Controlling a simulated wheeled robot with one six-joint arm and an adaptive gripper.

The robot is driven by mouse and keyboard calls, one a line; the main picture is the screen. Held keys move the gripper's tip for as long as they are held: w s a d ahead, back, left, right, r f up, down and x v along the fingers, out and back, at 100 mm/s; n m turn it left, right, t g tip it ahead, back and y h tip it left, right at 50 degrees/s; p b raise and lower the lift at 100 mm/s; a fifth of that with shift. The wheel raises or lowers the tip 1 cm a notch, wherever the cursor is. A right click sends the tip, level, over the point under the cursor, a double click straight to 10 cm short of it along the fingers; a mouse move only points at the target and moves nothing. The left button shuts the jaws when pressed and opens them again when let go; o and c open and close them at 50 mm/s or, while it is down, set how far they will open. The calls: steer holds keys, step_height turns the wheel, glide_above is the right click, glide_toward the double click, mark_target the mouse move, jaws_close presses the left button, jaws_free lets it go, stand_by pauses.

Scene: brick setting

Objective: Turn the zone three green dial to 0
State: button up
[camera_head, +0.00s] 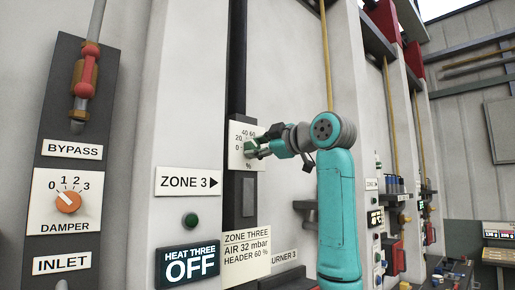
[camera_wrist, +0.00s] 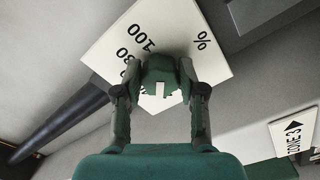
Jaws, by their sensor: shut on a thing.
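The zone three green dial (camera_wrist: 160,72) sits on a white scale plate (camera_head: 236,160) marked 0, 20, 40 and 60 in the head view. My gripper (camera_head: 258,148) is at the dial, its arm reaching in from the right. In the wrist view, its two fingers (camera_wrist: 160,82) are shut on the dial, one on each side. A pale mark on the dial faces the bottom of that view. The 100, 80 and % show upside down on the plate (camera_wrist: 178,22). The low numbers are hidden behind the gripper there, so I cannot tell which number the mark points to.
A ZONE 3 sign (camera_head: 188,181), a green button (camera_head: 190,220) and a HEAT THREE OFF display (camera_head: 190,264) are below left of the dial. A dark vertical pipe (camera_head: 237,60) runs above the plate. An orange damper dial (camera_head: 68,202) is at far left.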

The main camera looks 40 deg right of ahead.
steer(key=n, duration=0.5)
steer(key=shift+n, duration=0.3)
steer(key=shift+r+n, duration=0.15)
steer(key=shift+n, duration=2.05)
steer(key=o, duration=1.1)
steer(key=shift+o, duration=0.2)
steer(key=shift+s, duration=0.1)
steer(key=s, duration=1.1)
steer(key=shift+s+d, duration=0.2)
steer(key=shift+s, duration=0.2)
